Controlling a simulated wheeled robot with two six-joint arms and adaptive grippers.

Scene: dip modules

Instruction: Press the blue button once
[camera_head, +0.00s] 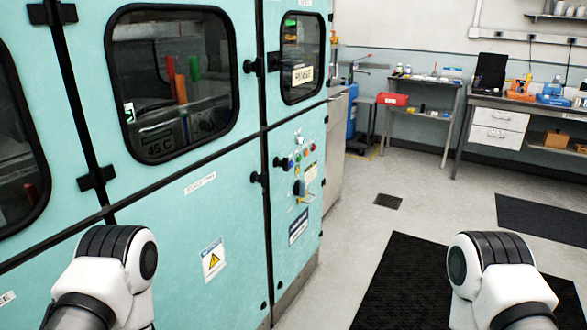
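The blue button (291,162) is a small spot on the control panel of the teal cabinet (229,209), right of the picture's middle-left. Red, green and pale buttons sit close around it, so its edges are hard to make out. Only white and black links of my two arms show, at the lower left and lower right. Both grippers are out of view, and nothing of mine is seen touching the panel.
Black mats (400,285) lie on the grey floor to the right of the cabinet. A shelf table with a red bin (393,99) and a workbench with white drawers (499,130) stand at the back right. Open floor lies before the panel.

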